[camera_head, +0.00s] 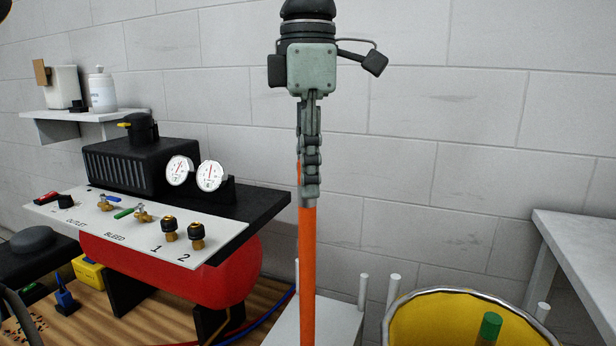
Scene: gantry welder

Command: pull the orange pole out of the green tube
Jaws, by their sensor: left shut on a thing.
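The orange pole (308,265) stands upright in the middle of the head view. My left gripper (310,185) points straight down and is shut on the top of the pole. The fingers hide part of the pole's upper end, and a strip of orange shows along their left side. The pole runs down past the bottom edge of the picture, so its lower end is out of sight. I cannot see a green tube around the pole. A green-topped piece (490,325) shows inside the yellow drum; I cannot tell whether it is the tube. My right gripper is not in view.
A white stand (340,325) with several upright pegs is by the pole. The yellow drum (400,330) is at lower right, with a grey table (580,235) beyond it. A red tank (215,275) with a gauge panel (130,235) is at left. Open wall lies behind.

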